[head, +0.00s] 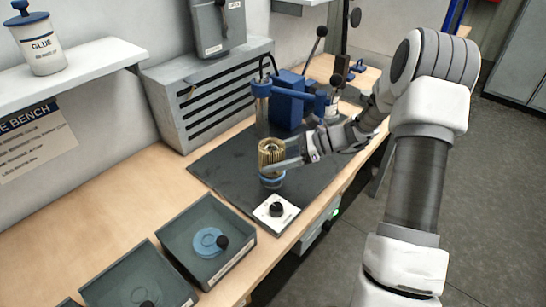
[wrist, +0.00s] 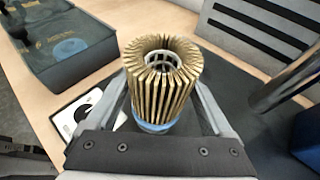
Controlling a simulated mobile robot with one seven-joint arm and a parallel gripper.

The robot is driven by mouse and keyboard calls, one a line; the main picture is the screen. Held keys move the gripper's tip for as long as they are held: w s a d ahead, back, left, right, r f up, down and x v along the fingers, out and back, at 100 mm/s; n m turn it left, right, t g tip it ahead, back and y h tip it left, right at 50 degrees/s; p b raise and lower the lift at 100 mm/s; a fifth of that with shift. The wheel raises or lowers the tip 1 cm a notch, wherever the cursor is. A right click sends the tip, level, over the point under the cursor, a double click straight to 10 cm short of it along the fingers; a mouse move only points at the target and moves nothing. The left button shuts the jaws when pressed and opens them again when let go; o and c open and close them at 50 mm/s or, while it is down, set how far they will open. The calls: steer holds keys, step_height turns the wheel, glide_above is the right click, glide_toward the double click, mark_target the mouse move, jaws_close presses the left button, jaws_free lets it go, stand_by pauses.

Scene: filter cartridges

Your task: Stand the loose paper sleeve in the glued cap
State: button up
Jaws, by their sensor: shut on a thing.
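The pleated tan paper sleeve (head: 271,152) stands upright over a blue cap (head: 272,180) on the dark mat. In the wrist view the sleeve (wrist: 162,82) shows its open top and a pale inner core, with the rim of the blue cap (wrist: 155,127) under its lower end. My gripper (head: 283,166) is shut around the sleeve, one finger on each side. The sleeve's lower edge seems to be at the cap, but I cannot tell if it is fully seated. Any glue in the cap is hidden.
A white plate with a black knob (head: 276,209) lies just in front of the cap. A grey bin (head: 207,241) holds a blue ring-shaped part. A blue press-like machine (head: 287,101) stands behind the sleeve. A glue pot (head: 40,45) sits on the shelf at upper left.

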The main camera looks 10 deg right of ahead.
steer(key=shift+f+b, duration=0.3)
steer(key=shift+f, duration=0.4)
steer(key=o, duration=1.1)
steer(key=p+v, duration=0.1)
steer(key=v, duration=1.6)
steer(key=shift+s+d, duration=0.1)
steer(key=shift+d, duration=0.1)
steer(key=shift+r, duration=0.1)
